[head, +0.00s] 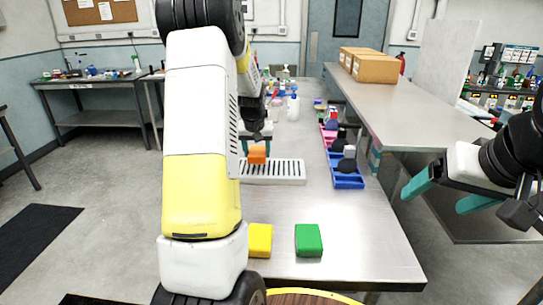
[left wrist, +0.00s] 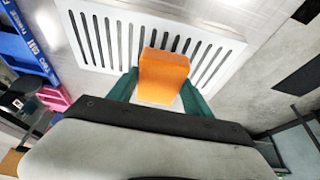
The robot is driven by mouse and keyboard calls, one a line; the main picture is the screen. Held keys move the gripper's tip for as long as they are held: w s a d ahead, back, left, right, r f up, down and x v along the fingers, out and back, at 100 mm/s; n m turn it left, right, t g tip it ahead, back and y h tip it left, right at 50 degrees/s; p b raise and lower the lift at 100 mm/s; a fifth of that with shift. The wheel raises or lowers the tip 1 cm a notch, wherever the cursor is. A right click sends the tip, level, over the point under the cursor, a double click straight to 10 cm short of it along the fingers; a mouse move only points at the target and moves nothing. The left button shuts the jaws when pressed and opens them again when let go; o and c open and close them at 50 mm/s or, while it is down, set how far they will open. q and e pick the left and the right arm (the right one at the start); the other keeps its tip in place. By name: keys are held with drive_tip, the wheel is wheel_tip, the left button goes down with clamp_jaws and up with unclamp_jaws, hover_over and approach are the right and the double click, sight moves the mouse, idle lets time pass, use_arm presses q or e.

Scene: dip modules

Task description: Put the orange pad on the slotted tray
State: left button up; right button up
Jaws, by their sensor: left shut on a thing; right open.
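The orange pad (head: 257,154) is between the fingers of my left gripper (head: 256,143) in the head view. The left wrist view also shows the orange pad (left wrist: 163,75), with the teal fingers shut on its two sides. The white slotted tray (head: 290,172) lies on the steel table under the pad. In the left wrist view the tray (left wrist: 222,42) is behind the pad; whether they touch I cannot tell. My left arm hides the tray's left end in the head view. My right gripper (head: 440,192) is open and empty, off the table's right side.
A yellow pad (head: 260,240) and a green pad (head: 308,240) lie near the table's front. Blue bins (head: 347,181) with dark items stand right of the tray. Bottles (head: 293,107) stand farther back. Cardboard boxes (head: 376,69) sit on the right counter. The table's front right is clear.

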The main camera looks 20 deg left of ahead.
use_arm(q)
drive_tip(key=shift+w+a, duration=0.1)
drive_tip(key=shift+a, duration=0.2)
drive_tip(key=shift+a+f, duration=0.15)
drive_tip(key=shift+f, duration=1.65)
drive_tip(key=shift+f, duration=0.1)
drive_tip(key=o, duration=1.3)
drive_tip(key=v, duration=1.2)
drive_tip(key=s+d+r+m+t+h, duration=0.1)
drive_tip(key=s+d+r, duration=0.3)
drive_tip(key=s+d, duration=0.15)
drive_tip(key=s+d+r+m+h, duration=0.1)
drive_tip(key=s+d+r, duration=0.3)
drive_tip(key=s, duration=0.3)
drive_tip(key=shift+m+t+h, duration=0.5)
drive_tip(key=shift+m+h, duration=0.2)
drive_tip(key=shift+m, duration=0.2)
drive_tip(key=s+d, duration=0.2)
drive_tip(key=s, duration=0.3)
drive_tip(key=s+d, duration=0.3)
drive_tip(key=s, duration=0.2)
drive_tip(key=s+d, duration=0.3)
drive_tip(key=s, duration=0.3)
drive_tip(key=shift+r, duration=0.2)
